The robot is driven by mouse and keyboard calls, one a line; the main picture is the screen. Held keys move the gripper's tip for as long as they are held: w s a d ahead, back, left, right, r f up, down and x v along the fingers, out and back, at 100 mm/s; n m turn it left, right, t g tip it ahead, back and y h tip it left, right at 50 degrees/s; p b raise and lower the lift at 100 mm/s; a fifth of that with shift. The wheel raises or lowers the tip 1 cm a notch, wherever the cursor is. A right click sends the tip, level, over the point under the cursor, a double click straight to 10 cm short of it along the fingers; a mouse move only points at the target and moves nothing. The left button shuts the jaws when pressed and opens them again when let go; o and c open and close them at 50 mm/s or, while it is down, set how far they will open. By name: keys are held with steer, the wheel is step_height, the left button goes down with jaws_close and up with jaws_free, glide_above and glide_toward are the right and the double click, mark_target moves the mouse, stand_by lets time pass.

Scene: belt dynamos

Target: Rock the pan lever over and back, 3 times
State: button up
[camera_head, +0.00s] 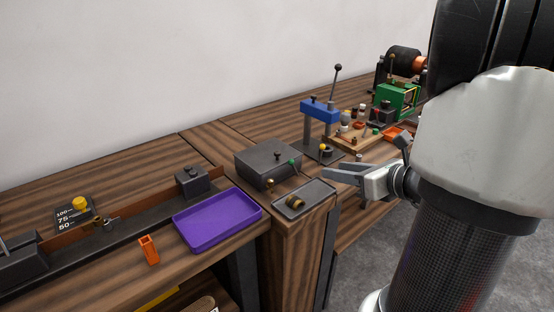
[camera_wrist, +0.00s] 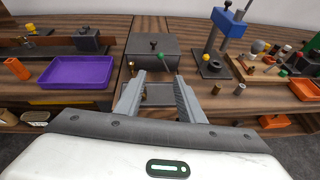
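A dark grey box (camera_head: 268,160) with a black knob on top stands on the wooden bench. A short lever with a green knob (camera_head: 292,162) rises at its right side; it seems to be the pan lever, though I cannot be sure. The green knob shows in the wrist view (camera_wrist: 188,73) close to my right fingertip. A shallow grey pan (camera_head: 318,194) lies in front of the box. A brass-coloured piece (camera_head: 295,202) sits at its near left. My gripper (camera_head: 330,174) is open and empty, to the right of the lever. In the wrist view, its fingers (camera_wrist: 160,78) partly hide the pan.
A purple tray (camera_head: 218,222) and an orange holder (camera_head: 149,250) lie to the left. A blue-headed press (camera_head: 319,111) with a tall lever stands behind my gripper. A wooden board with small parts (camera_head: 350,146) and a green machine (camera_head: 395,100) are further right.

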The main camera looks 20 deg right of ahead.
mark_target(293, 162)
steer(key=b+x, duration=0.3)
steer(key=x, duration=1.4)
steer(key=shift+w+r, duration=0.15)
steer(key=shift+w, duration=0.15)
